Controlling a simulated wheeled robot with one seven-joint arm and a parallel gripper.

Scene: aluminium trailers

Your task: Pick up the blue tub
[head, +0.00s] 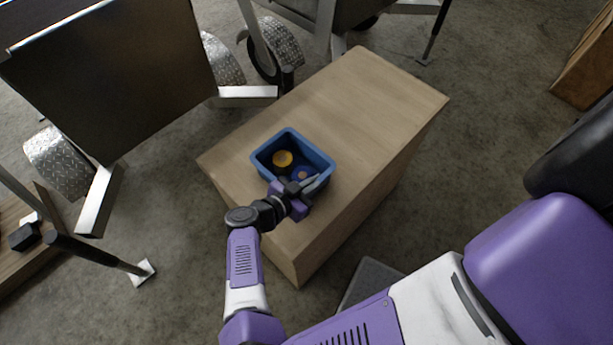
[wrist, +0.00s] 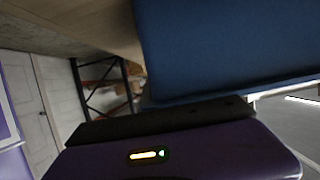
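The blue tub (head: 322,156) stands upright on a light wooden block near its left end. Inside it are a yellow round thing (head: 283,158) and a darker blue round thing (head: 303,174). My gripper (head: 308,184) is at the tub's near wall, with a finger over the near rim. In the wrist view the tub's blue wall (wrist: 230,50) fills the upper right, right beside the black edge of my gripper (wrist: 160,120). Whether the fingers are closed on the wall is hidden.
The wooden block's top (head: 370,90) is bare towards the far right. Aluminium trailers with metal mudguards (head: 222,58) stand behind and to the left. A dark trailer panel (head: 110,75) rises left of the block. A wooden box (head: 588,65) is at far right.

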